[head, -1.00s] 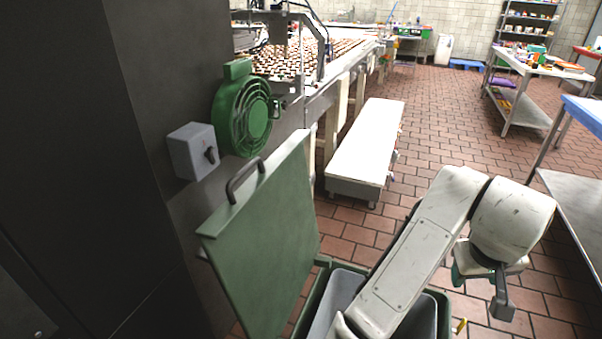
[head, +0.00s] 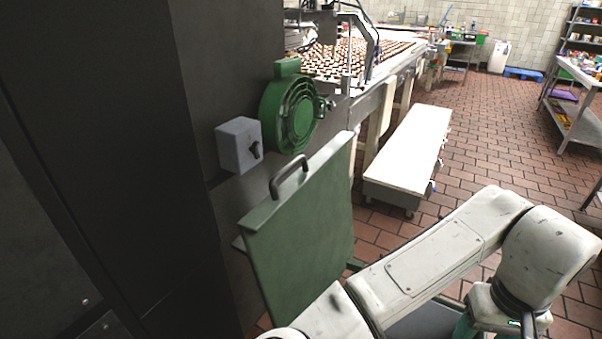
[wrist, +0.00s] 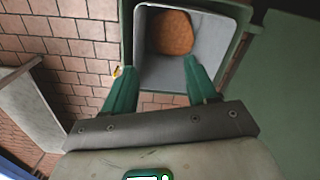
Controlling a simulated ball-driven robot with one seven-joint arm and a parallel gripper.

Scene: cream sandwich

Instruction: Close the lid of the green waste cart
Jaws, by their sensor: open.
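The green lid (head: 305,225) of the waste cart stands open, nearly upright, beside the dark cabinet. Its dark handle (head: 289,176) is at the top edge. The cart's grey inside (head: 430,320) is mostly hidden behind my arm in the head view. In the wrist view the open cart (wrist: 148,70) shows its grey inner walls, with a round orange-brown thing (wrist: 172,32) inside. The lid (wrist: 280,80) is at the right there. My gripper (wrist: 160,64) has its two green fingers spread apart, empty, over the cart opening. In the head view it is largely cut off at the bottom edge.
A dark cabinet (head: 110,150) fills the left, with a grey switch box (head: 239,145) and a green round fan-like unit (head: 290,110) near the lid. A low white-topped bench (head: 408,150) stands behind the cart.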

